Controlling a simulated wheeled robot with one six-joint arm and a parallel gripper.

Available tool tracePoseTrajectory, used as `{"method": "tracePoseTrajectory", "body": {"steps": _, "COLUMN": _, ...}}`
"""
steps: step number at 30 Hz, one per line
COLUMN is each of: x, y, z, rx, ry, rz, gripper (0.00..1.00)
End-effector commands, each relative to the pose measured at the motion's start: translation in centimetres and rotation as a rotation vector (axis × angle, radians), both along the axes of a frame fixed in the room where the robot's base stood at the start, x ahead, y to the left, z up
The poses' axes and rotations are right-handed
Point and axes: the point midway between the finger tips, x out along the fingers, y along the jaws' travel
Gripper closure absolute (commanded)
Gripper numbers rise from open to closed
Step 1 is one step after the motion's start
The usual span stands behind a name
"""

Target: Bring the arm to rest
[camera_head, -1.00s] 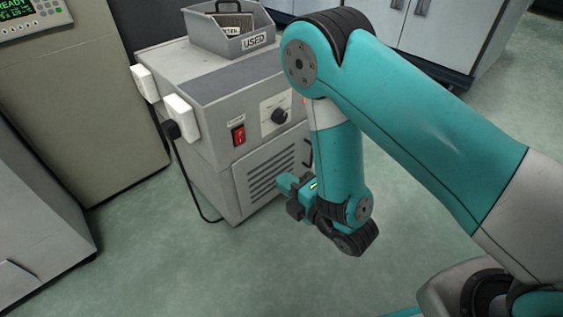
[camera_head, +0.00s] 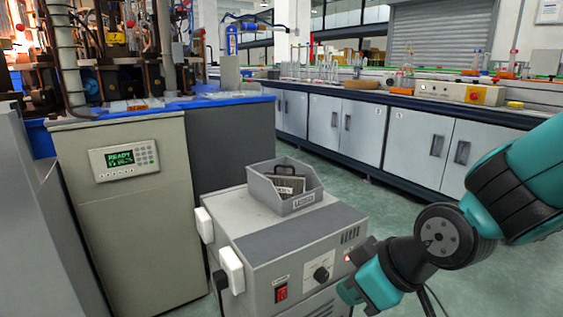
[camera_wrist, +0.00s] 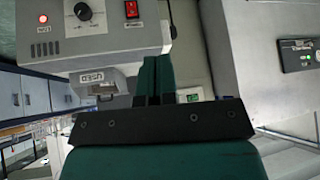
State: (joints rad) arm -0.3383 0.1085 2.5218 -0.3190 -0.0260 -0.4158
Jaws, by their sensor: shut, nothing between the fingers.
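My arm enters the head view from the right, its teal and black links folded in front of the grey bench unit (camera_head: 300,236). The lower end of the arm shows beside the unit's front right corner; the fingertips cannot be made out there. In the wrist view, my gripper (camera_wrist: 155,75) shows its dark fingers together and nothing between them. They point toward the grey unit, whose front (camera_wrist: 120,30) with knob and red switch appears inverted. Whether any arm part touches the unit cannot be told.
A grey bin (camera_head: 285,187) labelled USED stands on the unit and holds a dark rack-like item. A beige cabinet (camera_head: 125,220) with a READY display stands left. A long bench (camera_head: 400,130) with glassware runs behind. Green floor (camera_head: 385,210) is open between unit and bench.

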Motion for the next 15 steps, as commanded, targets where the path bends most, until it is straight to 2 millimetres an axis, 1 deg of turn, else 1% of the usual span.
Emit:
{"method": "tracePoseTrajectory", "body": {"steps": 1, "x": -1.7, "y": -0.5, "z": 2.8, "rx": 0.010, "ry": 0.065, "rz": -0.019, "gripper": 1.00}}
{"method": "tracePoseTrajectory", "body": {"steps": 3, "x": -4.1, "y": -1.1, "z": 4.8, "rx": 0.007, "ry": 0.164, "rz": -0.042, "gripper": 1.00}}
{"method": "tracePoseTrajectory", "body": {"steps": 6, "x": -7.2, "y": -2.1, "z": 7.3, "rx": -0.011, "ry": 0.281, "rz": -0.073, "gripper": 1.00}}
{"method": "tracePoseTrajectory", "body": {"steps": 11, "x": -12.1, "y": -4.0, "z": 10.8, "rx": -0.072, "ry": 0.430, "rz": -0.121, "gripper": 1.00}}
{"method": "tracePoseTrajectory", "body": {"steps": 12, "x": -13.1, "y": -4.5, "z": 11.7, "rx": -0.089, "ry": 0.460, "rz": -0.133, "gripper": 1.00}}
{"method": "tracePoseTrajectory", "body": {"steps": 13, "x": -12.8, "y": -4.3, "z": 12.9, "rx": -0.087, "ry": 0.459, "rz": -0.131, "gripper": 1.00}}
{"method": "tracePoseTrajectory", "body": {"steps": 15, "x": -12.7, "y": -4.3, "z": 14.6, "rx": -0.088, "ry": 0.460, "rz": -0.130, "gripper": 1.00}}
